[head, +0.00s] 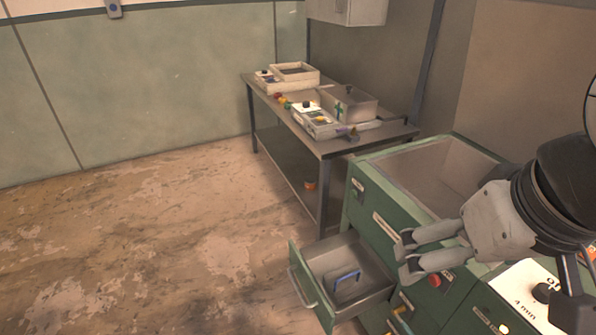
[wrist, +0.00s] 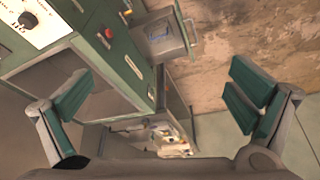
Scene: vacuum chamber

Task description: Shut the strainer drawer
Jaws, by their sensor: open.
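The strainer drawer (head: 345,280) is pulled out from the low part of a green cabinet (head: 364,212) in the head view. It has a green front with a pale bar handle (head: 301,292), and a blue-framed object (head: 345,281) lies inside. The open drawer also shows at the top of the wrist view (wrist: 163,42). My gripper (head: 404,257) is open and empty, above and to the right of the drawer in the head view, apart from its handle. Its two green-padded fingers are spread wide in the wrist view (wrist: 158,100).
A metal table (head: 385,136) with trays and boxes stands behind the cabinet. The cabinet has a red knob (head: 435,281) and a white dial plate (head: 520,297). The worn floor (head: 170,240) left of the drawer is clear.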

